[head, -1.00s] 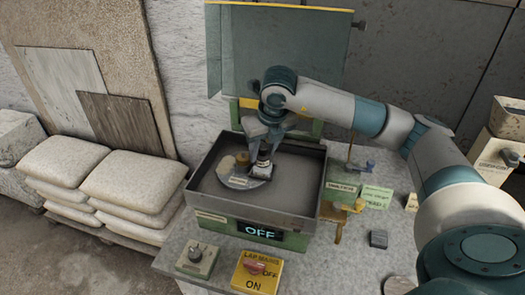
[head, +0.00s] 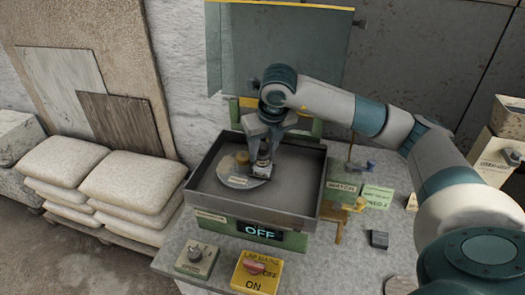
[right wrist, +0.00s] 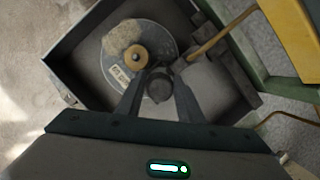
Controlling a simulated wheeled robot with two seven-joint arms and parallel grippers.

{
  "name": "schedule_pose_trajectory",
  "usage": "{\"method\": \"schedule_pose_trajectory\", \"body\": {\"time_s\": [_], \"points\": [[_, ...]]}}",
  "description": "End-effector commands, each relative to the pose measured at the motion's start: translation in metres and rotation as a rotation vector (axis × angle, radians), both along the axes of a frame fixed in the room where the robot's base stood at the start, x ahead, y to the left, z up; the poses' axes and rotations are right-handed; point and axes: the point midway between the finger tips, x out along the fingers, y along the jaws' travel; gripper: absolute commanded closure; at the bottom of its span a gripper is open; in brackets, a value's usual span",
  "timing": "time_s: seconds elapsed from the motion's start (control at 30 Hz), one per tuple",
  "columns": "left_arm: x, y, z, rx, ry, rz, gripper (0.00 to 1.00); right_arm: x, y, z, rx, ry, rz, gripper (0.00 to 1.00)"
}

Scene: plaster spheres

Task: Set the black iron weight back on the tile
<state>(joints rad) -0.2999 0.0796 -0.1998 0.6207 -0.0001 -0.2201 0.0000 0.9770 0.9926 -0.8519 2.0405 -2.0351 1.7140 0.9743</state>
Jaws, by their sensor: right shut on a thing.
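My right gripper (head: 265,155) points down into the grey tray, over the right part of a round grey disc (head: 232,181). In the right wrist view its fingers (right wrist: 159,84) are shut on a dark, round-topped piece, the black iron weight (right wrist: 159,91). The weight is just above or touching what lies under it; I cannot tell which. The tile is not clearly made out; a pale grey piece (right wrist: 203,82) shows right of the fingers. A tan round knob (right wrist: 135,57) stands at the disc's middle, with a label beside it. My left gripper is out of view.
The tray's raised walls (head: 319,185) surround the disc. In front stand a grey knob box (head: 196,258) and a yellow switch box (head: 257,272).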

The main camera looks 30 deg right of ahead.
Motion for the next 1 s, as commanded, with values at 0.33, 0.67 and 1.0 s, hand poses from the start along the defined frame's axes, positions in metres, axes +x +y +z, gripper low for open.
{"method": "schedule_pose_trajectory", "body": {"time_s": [0.33, 0.67, 1.0], "points": [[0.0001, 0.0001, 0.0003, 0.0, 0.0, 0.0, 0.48, 0.0004, -0.0001, 0.0012, 0.0, -0.002, 0.0, 1.0], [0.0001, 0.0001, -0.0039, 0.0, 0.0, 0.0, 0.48, 0.0005, 0.0001, 0.0002, 0.001, -0.002, 0.0, 1.0], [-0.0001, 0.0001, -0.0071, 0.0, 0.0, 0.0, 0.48, 0.0002, 0.0, 0.001, 0.0, -0.002, 0.0, 1.0]]}}
